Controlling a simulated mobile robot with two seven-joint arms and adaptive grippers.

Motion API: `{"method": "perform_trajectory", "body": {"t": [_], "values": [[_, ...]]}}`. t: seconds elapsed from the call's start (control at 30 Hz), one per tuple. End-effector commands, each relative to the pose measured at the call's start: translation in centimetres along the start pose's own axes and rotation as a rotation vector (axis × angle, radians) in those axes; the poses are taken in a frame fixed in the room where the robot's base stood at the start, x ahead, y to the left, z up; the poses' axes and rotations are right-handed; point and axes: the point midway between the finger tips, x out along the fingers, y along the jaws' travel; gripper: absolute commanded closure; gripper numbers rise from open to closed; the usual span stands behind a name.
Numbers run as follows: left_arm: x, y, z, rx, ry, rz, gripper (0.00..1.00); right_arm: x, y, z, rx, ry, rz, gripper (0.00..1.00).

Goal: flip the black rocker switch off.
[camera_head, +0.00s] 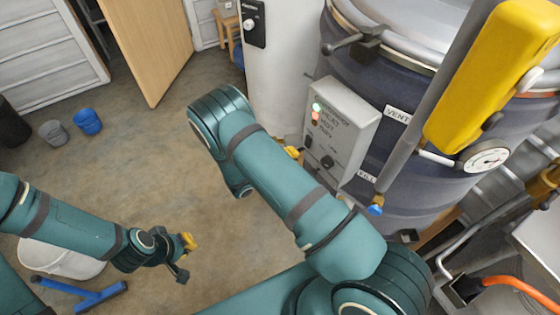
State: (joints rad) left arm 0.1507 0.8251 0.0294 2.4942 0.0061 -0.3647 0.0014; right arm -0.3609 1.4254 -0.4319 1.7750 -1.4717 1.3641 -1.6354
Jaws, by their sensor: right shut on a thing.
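The grey control box (350,125) on the dark drum has a green lamp, a red lamp and printed labels on its face. Low on this face are a small black part (308,141), which looks like the rocker switch, and a round black knob (327,162). The switch's position is too small to tell. My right gripper (293,152) shows only as a yellow tip beside the box's lower left; my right arm hides the rest. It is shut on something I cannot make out. My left gripper (184,259) is open and empty over the floor, far from the box.
The dark drum (420,115) carries a gauge (485,158) and a yellow-handled lever (490,75). A white bucket (60,262) and a blue tool (85,294) are at lower left. Blue (88,122) and grey (54,133) pails stand farther back. The middle floor is clear.

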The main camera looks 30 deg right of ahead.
Motion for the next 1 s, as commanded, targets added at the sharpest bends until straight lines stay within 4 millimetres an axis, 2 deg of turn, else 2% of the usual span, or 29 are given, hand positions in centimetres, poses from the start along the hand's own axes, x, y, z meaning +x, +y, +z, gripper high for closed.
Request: {"method": "perform_trajectory", "body": {"t": [0.1, 0.3, 0.8, 1.0], "values": [[-0.3, 0.1, 0.0, 0.0, 0.0, 0.001, 1.0, 2.1, -0.1, 0.0, 0.001, 0.002, 0.001, 1.0], [-0.6, 0.2, -0.1, 0.0, 0.0, 0.001, 1.0, 4.3, -0.1, 0.0, 0.001, 0.001, 0.0, 1.0], [-0.5, 0.2, -0.1, 0.0, 0.0, 0.001, 1.0, 4.9, 0.0, 0.0, 0.001, -0.001, -0.003, 1.0], [1.5, -0.5, 0.2, 0.0, 0.0, -0.002, 1.0, 5.6, 0.7, 0.0, -0.001, -0.003, -0.075, 1.0]]}}
